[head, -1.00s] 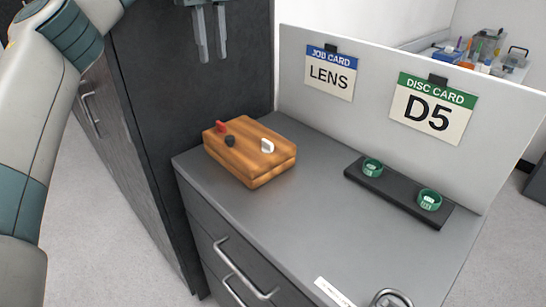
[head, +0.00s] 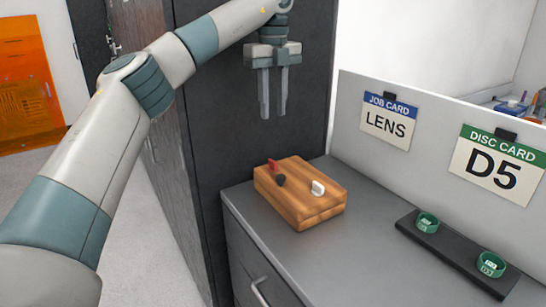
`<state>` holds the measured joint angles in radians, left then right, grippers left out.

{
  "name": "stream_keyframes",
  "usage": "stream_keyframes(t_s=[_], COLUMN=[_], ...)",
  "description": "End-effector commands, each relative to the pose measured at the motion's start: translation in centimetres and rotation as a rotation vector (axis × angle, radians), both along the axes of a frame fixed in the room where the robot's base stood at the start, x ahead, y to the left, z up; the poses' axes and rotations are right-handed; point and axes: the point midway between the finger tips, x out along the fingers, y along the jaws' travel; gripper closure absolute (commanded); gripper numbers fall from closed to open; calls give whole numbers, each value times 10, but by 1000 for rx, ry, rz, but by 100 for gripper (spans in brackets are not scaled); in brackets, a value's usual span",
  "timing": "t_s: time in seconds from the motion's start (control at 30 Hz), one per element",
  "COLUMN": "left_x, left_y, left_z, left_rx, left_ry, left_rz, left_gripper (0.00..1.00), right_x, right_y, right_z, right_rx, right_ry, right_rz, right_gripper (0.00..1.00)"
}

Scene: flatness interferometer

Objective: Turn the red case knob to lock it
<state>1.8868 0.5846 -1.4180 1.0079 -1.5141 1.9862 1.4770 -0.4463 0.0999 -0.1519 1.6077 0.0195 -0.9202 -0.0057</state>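The wooden case (head: 303,203) sits closed near the left end of the grey counter. The red knob (head: 273,165) stands up at the back left of its top. A black knob (head: 280,180) is close beside it, and a white knob (head: 318,187) is nearer the right side. My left gripper (head: 273,112) hangs in the air above and behind the case, fingers pointing down. Its two fingers are slightly apart with nothing between them, and it touches nothing. My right gripper is outside the view.
A black tray (head: 457,256) with two green rings stands on the right of the counter. An upright panel behind carries a LENS job card (head: 390,119) and a D5 disc card (head: 496,165). A dark cabinet (head: 215,130) rises on the left. The counter between case and tray is clear.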

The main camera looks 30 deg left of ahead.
Motion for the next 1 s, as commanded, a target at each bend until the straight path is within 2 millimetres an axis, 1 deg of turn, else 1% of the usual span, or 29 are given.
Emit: stream_keyframes(t_s=[0.03, 0.27, 0.6, 0.8, 1.0], left_x=[0, 0, -1, 0, 0], left_y=[1, 1, 0, 1, 0], left_z=[-10, -50, -110, -133, -142], left_rx=[0, 1, 0, 1, 0], left_ry=[2, 3, 2, 1, 0], left_rz=[1, 1, 0, 1, 1], left_gripper=[73, 73, 73, 73, 73], right_x=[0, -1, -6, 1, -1], right_y=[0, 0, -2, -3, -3], right_z=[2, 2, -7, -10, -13], right_rx=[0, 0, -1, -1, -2], right_ry=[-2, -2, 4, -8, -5], right_rz=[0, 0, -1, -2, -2], right_gripper=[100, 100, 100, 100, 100])
